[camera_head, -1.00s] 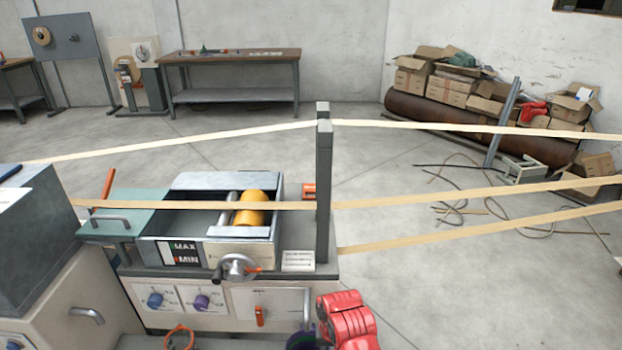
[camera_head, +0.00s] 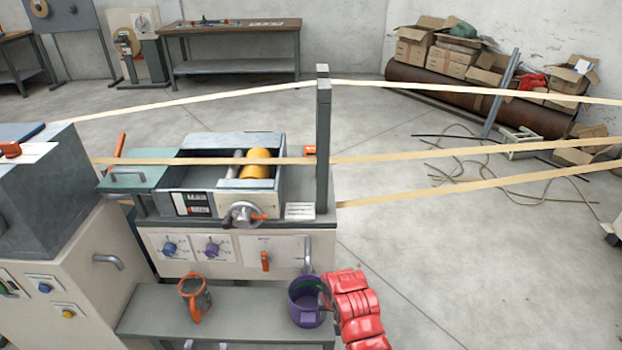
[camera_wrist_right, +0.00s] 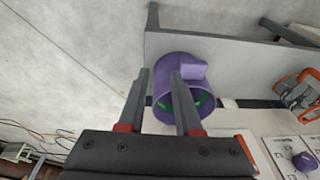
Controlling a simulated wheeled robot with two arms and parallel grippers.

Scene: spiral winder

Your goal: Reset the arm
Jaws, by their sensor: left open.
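A purple mug (camera_head: 306,302) stands on a low grey shelf below the winder's control panel. It also shows in the right wrist view (camera_wrist_right: 170,75), with green inside. My right gripper (camera_head: 324,298) is beside the mug's right side, on the end of the red arm. In the right wrist view its fingers (camera_wrist_right: 160,72) are apart, with part of the mug seen between and behind them. One finger overlaps the mug near its handle; whether it touches cannot be told. My left gripper is not in view.
The winder (camera_head: 225,238) has a dial panel, a yellow roller (camera_head: 259,163) and a tall grey post (camera_head: 323,145), with tan strips stretched across. A grey cabinet (camera_head: 50,205) stands at left. The bare shelf (camera_head: 245,320) lies between the mugs. Floor at right is mostly clear.

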